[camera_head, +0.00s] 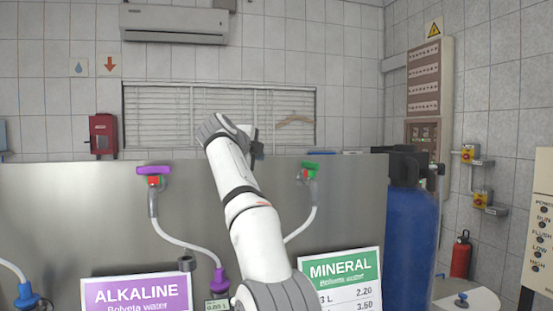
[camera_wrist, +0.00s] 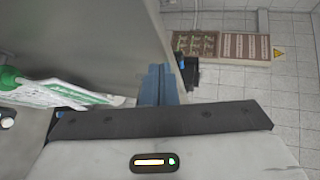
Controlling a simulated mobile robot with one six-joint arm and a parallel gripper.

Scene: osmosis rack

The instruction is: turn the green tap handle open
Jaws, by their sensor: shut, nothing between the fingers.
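The green tap handle (camera_head: 311,165) sits on top of a tap with a red part, near the top edge of the steel panel, above the MINERAL sign. A pale hose runs down from this tap. My gripper (camera_wrist: 159,70) shows in the wrist view with its bluish fingers together and nothing between them. In the head view my arm rises in front of the panel, and its end is left of the green handle, apart from it. The gripper's fingers are mostly hidden there behind the arm. I cannot make out the green handle in the wrist view.
The steel panel (camera_head: 355,200) carries a purple tap handle (camera_head: 154,170) at left. The MINERAL sign (camera_head: 342,283) and ALKALINE sign (camera_head: 136,294) stand low in front. A blue tank (camera_head: 412,235) stands right of the panel. Space directly around the green handle looks clear.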

